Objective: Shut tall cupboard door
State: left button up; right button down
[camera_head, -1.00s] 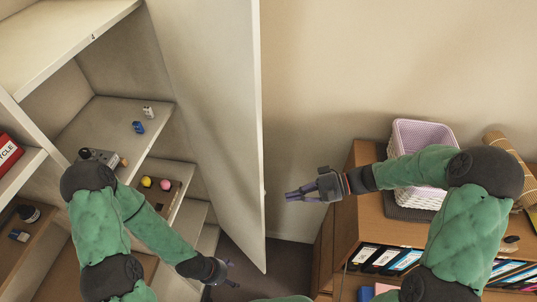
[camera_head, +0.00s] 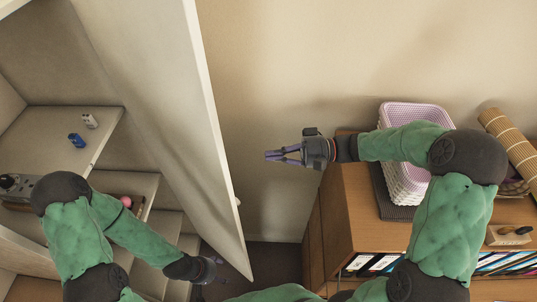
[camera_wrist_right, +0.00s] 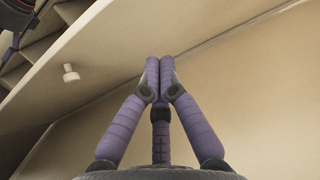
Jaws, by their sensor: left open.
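The tall cupboard (camera_head: 60,112) stands at the left with its shelves showing. Its cream door (camera_head: 150,110) stands open, with its free edge facing the wall. My left gripper (camera_head: 214,268) is low, near the door's bottom edge, open and partly hard to make out. I cannot tell whether it touches the door.
A wooden bookcase (camera_head: 335,215) with binders stands at the right. White and lilac baskets (camera_head: 405,185) and a rolled mat (camera_head: 510,140) are on it. Small blue (camera_head: 76,140) and white (camera_head: 89,121) items sit on a cupboard shelf. Bare wall separates door and bookcase.

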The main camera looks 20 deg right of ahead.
jog(key=s+a+p, duration=0.1)
jog(key=a, duration=1)
jog(key=shift+f, duration=0.1)
